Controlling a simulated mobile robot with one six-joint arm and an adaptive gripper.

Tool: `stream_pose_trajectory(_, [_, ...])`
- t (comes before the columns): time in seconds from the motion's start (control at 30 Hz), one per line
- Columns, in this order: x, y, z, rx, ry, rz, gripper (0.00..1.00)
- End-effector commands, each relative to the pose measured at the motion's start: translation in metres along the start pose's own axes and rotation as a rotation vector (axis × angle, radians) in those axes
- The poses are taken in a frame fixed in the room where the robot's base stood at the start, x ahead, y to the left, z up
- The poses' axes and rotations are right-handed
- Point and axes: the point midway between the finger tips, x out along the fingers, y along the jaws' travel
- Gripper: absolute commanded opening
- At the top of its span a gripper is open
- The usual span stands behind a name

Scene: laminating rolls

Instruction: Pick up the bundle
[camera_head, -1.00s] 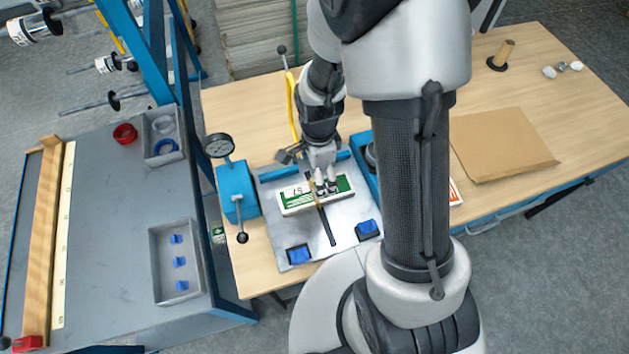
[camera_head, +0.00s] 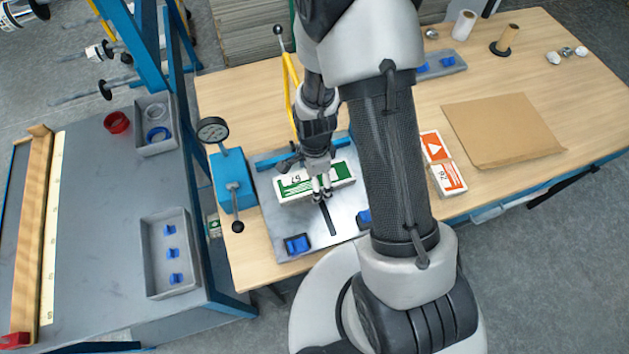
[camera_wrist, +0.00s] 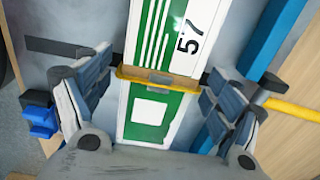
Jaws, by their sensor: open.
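The bundle (camera_head: 297,184) is a long white and green block marked 57, lying flat on a grey metal plate (camera_head: 283,221). A yellow band crosses it in the wrist view (camera_wrist: 143,120). My gripper (camera_head: 322,194) is over the bundle, pointing down. In the wrist view, my gripper (camera_wrist: 160,95) has its fingers spread, one on each side of the bundle, with gaps to its sides. Whether the fingertips reach below its top is hard to tell. A dark strap runs out from under the bundle on the plate.
A blue press with a gauge (camera_head: 232,183) stands left of the plate. Blue blocks (camera_head: 297,244) sit at the plate's front corners. Orange-labelled packs (camera_head: 448,178) and brown cardboard (camera_head: 502,130) lie to the right. A grey bench with trays (camera_head: 168,255) is at left.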

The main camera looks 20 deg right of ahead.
Motion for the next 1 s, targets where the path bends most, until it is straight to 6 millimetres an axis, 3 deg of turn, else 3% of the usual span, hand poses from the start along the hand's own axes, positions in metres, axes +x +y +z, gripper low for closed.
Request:
stream_pose_trajectory(0.07, [-0.0007, 0.0, 0.0, 0.0, 0.0, 0.0, 0.84])
stream_pose_trajectory(0.9, [-0.0007, 0.0002, 0.0, 0.0, 0.0, 0.0, 0.28])
stream_pose_trajectory(1.0, [-0.0009, -0.0001, 0.0, 0.0, 0.0, 0.0, 0.28])
